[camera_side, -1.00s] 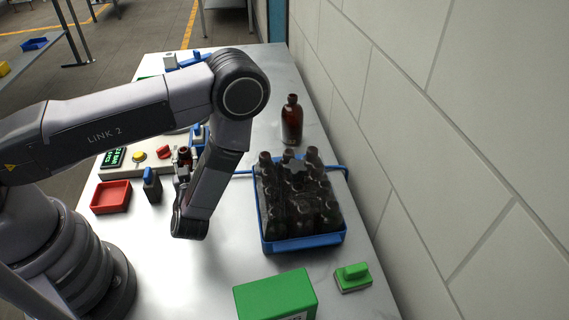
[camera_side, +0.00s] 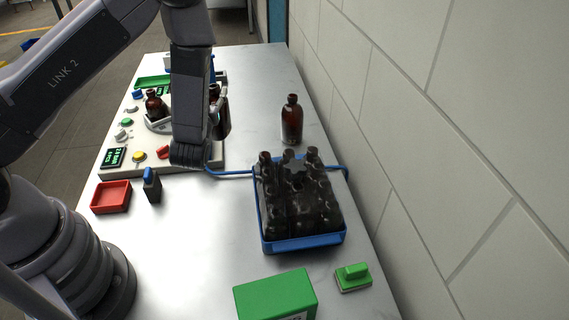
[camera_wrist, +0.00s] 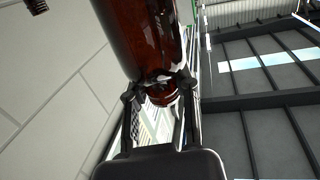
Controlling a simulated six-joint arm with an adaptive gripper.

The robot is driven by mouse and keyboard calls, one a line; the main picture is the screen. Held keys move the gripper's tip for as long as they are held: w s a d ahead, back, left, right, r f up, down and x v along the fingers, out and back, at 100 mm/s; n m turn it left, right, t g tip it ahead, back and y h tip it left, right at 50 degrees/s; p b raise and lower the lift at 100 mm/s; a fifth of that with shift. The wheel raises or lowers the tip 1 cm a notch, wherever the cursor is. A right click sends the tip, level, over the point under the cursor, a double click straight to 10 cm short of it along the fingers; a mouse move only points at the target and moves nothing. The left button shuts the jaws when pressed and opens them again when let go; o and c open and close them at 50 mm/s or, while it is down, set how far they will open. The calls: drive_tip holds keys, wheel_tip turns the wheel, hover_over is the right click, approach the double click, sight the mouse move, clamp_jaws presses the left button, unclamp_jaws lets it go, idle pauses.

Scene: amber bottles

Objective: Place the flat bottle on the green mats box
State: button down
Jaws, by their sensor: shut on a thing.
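My gripper (camera_wrist: 157,90) is shut on the neck of an amber bottle (camera_wrist: 145,35) in the wrist view. The bottle's body reaches past the fingers to the top edge there. In the side view the held bottle (camera_side: 223,118) shows partly from behind my arm, over the right end of the white panel; my fingers are mostly hidden. Whether its body is flat I cannot tell. The green box (camera_side: 275,295), with a partly visible white label, sits at the front edge, cut off by the frame. It is well apart from the bottle, and its top is bare.
A blue crate (camera_side: 305,243) of dark bottles stands mid-table. An amber bottle (camera_side: 292,122) stands behind it, near the wall. Another bottle (camera_side: 154,104) is at the white panel (camera_side: 180,160). The table's front middle is clear.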

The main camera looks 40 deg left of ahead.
drive_tip(key=w+d+r+m+t+h, duration=0.3)
drive_tip(key=w+d+r+m+h, duration=0.35)
drive_tip(key=w+r+h, duration=0.35)
drive_tip(key=s+d+m+g+h, duration=0.3)
drive_tip(key=d+m+h, duration=0.25)
drive_tip(key=d, duration=0.25)
drive_tip(key=s+d+m+g+h, duration=0.2)
drive_tip(key=s+d+m+h, duration=0.2)
drive_tip(key=d+h, duration=0.3)
drive_tip(key=s+d+f+m+g+h, duration=0.1)
drive_tip(key=s+d+f+m+g, duration=0.1)
drive_tip(key=s+d+m+g, duration=0.4)
drive_tip(key=s+d+f+m+g+h, duration=0.15)
drive_tip(key=s+m+g, duration=0.25)
drive_tip(key=s+g, duration=0.55)
drive_tip(key=s+d+f+m+g+h, duration=0.1)
drive_tip(key=s+d+f+m+g, duration=0.1)
drive_tip(key=s+d+m+g, duration=0.5)
drive_tip(key=s+a+f+n+y, duration=0.1)
drive_tip(key=s+a+f+n, duration=0.1)
drive_tip(key=f, duration=0.5)
drive_tip(key=shift+s+a+f, duration=0.35)
drive_tip(key=shift+s, duration=0.25)
drive_tip(key=shift+f, duration=0.15)
drive_tip(key=c, duration=0.8)
unclamp_jaws()
drive_tip(key=shift+c, duration=0.2)
